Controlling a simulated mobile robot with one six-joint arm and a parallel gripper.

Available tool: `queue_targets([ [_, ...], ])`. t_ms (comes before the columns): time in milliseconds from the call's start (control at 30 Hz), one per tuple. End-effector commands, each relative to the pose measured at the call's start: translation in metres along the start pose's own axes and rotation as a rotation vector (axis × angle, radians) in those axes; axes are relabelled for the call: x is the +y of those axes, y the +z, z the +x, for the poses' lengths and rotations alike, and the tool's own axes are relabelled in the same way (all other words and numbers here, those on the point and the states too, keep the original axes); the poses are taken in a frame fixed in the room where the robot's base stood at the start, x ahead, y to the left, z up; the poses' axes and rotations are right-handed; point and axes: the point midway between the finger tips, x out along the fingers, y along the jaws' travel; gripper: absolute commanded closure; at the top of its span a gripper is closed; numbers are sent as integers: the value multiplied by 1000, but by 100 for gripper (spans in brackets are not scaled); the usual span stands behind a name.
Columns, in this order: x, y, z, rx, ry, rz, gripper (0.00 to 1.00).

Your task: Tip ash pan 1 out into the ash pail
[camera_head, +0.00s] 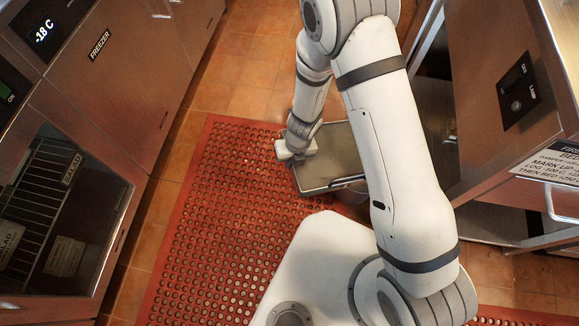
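A shallow grey metal pan (330,166), which I take to be ash pan 1, shows above the red mat, partly hidden behind my arm. It looks about level, and its inside looks bare where visible. My gripper (296,149) is at the pan's left edge and appears shut on it; the fingertips are hard to make out. A rounded grey container (352,197), probably the ash pail, shows just below the pan's near edge. The pan and my arm hide most of it, so its contents cannot be seen.
A red perforated mat (215,230) covers the tiled floor, with free room left of the pan. A freezer cabinet (120,75) and a glass-fronted fridge (60,215) line the left. A steel grill unit (500,80) with an open lower bay stands at the right.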

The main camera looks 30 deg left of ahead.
Motion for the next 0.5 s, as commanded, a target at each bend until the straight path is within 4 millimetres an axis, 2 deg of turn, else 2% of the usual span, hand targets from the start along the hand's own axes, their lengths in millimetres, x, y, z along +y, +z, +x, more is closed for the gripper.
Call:
queue_targets([
  [67,-3,1,1,-5,30,1,100],
  [267,-8,1,-17,-6,140,3,100],
  [500,-17,1,-52,-6,311,3,100],
])
